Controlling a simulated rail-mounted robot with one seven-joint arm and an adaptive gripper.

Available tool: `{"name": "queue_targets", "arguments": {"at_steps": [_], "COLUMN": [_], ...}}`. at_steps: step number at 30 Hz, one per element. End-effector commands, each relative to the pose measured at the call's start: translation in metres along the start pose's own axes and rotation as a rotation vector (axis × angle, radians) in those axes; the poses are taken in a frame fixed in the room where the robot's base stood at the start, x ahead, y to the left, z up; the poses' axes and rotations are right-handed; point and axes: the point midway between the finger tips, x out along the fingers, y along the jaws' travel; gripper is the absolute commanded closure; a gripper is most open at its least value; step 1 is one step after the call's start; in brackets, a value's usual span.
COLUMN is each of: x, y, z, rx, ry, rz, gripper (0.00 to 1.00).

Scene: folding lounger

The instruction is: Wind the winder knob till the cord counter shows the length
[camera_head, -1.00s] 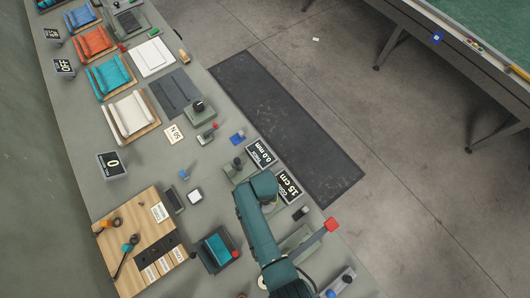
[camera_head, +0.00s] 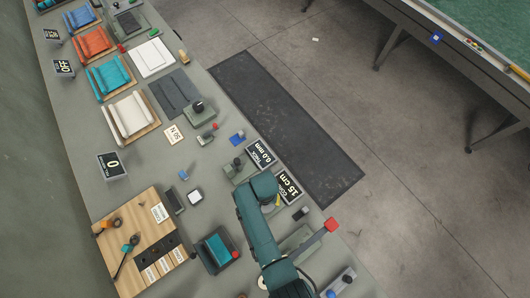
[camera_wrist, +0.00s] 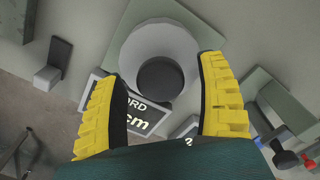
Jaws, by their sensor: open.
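The winder shows in the wrist view as a pale grey disc (camera_wrist: 130,48) on a green base, with a dark round knob (camera_wrist: 160,82) at its middle. My gripper (camera_wrist: 161,66) has its yellow fingers apart, one on each side of the knob in the picture; I cannot tell if either touches it. The cord counter (camera_head: 288,187) reads 15 cm in the head view; it also shows, partly covered by a finger, in the wrist view (camera_wrist: 148,116).
A display reading 0.0 mm (camera_head: 261,153) stands beside the counter. A red-ended lever (camera_head: 331,225) juts out near the bench edge. A teal pad device (camera_head: 217,250) and a wooden board (camera_head: 130,225) lie to the left.

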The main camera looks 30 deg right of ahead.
Motion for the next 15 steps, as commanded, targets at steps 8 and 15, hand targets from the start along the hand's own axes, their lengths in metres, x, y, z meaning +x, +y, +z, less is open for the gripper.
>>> {"name": "queue_targets", "arguments": {"at_steps": [8,15], "x": [-0.016,-0.074], "y": [-0.001,-0.001], "z": [-0.001,-0.001], "rx": [0.0,0.0], "ry": [0.004,0.005], "rz": [-0.002,-0.002], "gripper": [0.27,0.27]}}
